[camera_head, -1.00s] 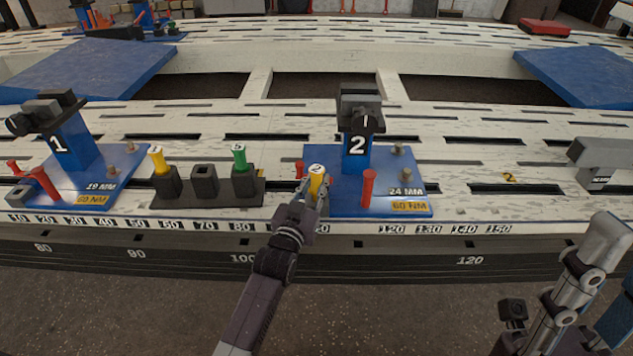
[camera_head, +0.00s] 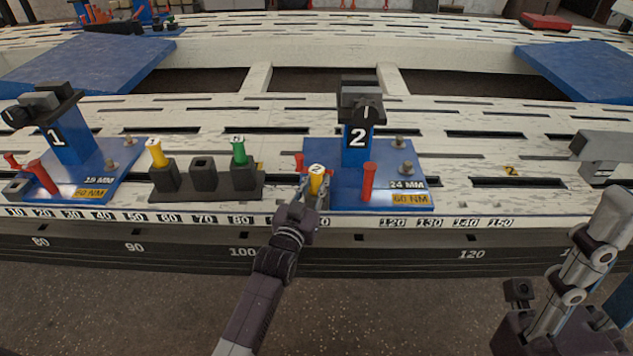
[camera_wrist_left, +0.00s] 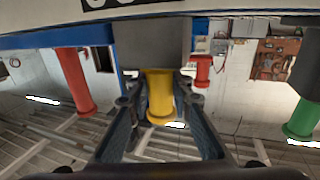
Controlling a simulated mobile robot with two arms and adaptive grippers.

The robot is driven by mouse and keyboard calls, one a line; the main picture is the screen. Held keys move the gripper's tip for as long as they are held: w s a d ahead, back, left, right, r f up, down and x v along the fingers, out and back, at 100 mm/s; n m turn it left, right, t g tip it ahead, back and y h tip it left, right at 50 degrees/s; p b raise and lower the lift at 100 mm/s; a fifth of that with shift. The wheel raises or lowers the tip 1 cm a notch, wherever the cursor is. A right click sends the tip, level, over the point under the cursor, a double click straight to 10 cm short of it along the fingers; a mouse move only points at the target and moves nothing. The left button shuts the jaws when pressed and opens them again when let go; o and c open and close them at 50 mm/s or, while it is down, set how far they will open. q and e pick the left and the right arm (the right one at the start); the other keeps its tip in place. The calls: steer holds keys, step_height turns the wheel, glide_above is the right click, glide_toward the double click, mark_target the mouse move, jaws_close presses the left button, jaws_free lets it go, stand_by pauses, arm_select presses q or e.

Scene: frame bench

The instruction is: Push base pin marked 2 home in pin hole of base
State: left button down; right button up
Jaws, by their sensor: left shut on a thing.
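The yellow base pin marked 2 (camera_head: 316,178) stands at the front left corner of the blue base (camera_head: 340,200) that carries the post marked 2 (camera_head: 357,135). My left gripper (camera_head: 308,192) reaches it from the front and is shut on it. In the left wrist view the yellow pin (camera_wrist_left: 160,97) sits between the fingers of my left gripper (camera_wrist_left: 160,108). The pin hole is hidden by the pin and gripper, and I cannot tell how deep the pin sits. My right arm shows at the lower right, without its gripper fingers.
A red pin (camera_head: 369,180) stands on the base close right of the gripper. A black holder (camera_head: 204,180) to the left carries a yellow pin (camera_head: 156,152) and a green pin (camera_head: 238,150). The base marked 1 (camera_head: 115,165) lies farther left. A grey block (camera_head: 600,158) is at right.

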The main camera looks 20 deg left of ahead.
arm_select(q)
steer(key=c, duration=1.7)
jaws_free()
steer(key=shift+o, duration=0.2)
steer(key=shift+s+f, duration=0.1)
steer(key=shift+s, duration=0.2)
steer(key=s, duration=1.1)
steer(key=shift+s, duration=0.25)
steer(key=shift+a+r, duration=0.1)
steer(key=shift+r, duration=0.1)
